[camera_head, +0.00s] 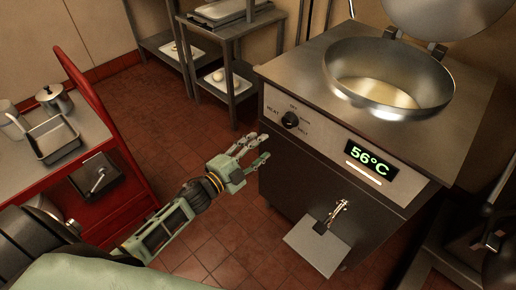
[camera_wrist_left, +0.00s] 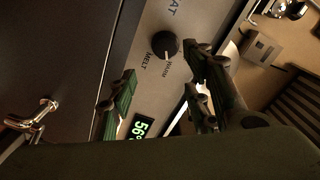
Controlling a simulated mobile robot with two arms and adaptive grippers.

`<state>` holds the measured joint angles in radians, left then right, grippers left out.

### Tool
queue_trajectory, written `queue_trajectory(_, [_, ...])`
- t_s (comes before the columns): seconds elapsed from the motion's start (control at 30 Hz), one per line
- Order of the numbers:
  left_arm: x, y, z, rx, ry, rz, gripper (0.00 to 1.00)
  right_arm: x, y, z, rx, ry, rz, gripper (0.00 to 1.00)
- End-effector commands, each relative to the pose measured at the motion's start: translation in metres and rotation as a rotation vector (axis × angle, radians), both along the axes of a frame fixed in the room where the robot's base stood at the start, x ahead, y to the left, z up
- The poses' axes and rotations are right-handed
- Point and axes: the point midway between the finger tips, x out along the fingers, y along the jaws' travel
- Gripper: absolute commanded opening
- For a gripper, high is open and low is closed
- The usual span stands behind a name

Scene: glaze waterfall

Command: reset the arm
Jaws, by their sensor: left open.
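My left gripper (camera_head: 254,151) is open and empty in the head view. It hangs in the air in front of the steel kettle machine (camera_head: 310,170), to the left of and below its knob. In the left wrist view its green fingers (camera_wrist_left: 160,98) are spread, with the black knob (camera_wrist_left: 165,44) and the word MELT seen beyond the gap. The knob also shows in the head view (camera_head: 290,120). The green display (camera_head: 370,161) reads 56°C. My right gripper is not in view.
The round kettle (camera_head: 388,80) has its lid raised and pale liquid inside. A tap (camera_head: 338,213) sticks out low on the machine's front over a plate (camera_head: 316,244). A red cart (camera_head: 110,130) with steel pans stands at left. Tiled floor lies between.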

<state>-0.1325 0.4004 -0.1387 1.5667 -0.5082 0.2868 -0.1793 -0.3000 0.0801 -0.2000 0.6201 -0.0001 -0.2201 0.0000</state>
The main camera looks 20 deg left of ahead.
Motion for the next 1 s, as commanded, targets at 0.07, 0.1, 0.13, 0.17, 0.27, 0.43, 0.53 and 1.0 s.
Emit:
queue_trajectory(0.07, [0.000,0.000,0.000,0.000,0.000,0.000,0.45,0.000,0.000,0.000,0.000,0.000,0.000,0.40])
queue_trajectory(0.1, [0.000,0.000,0.000,0.000,0.000,0.000,0.45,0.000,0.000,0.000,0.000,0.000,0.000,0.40])
queue_trajectory(0.13, [0.000,0.000,0.000,0.000,0.000,0.000,0.45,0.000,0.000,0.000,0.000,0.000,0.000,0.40])
queue_trajectory(0.17, [0.000,0.000,0.000,0.000,0.000,0.000,0.45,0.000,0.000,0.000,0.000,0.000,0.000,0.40])
queue_trajectory(0.27, [0.000,0.000,0.000,0.001,0.000,0.000,0.45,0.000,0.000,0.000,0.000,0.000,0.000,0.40])
queue_trajectory(0.43, [0.000,0.001,-0.004,-0.004,0.008,0.005,0.45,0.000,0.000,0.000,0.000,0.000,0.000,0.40])
queue_trajectory(0.53, [-0.004,0.006,-0.028,-0.027,0.064,0.034,0.45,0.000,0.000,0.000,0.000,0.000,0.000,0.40])
queue_trajectory(1.0, [-0.160,0.042,-0.318,-0.298,0.787,0.439,0.45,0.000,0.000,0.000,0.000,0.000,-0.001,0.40])
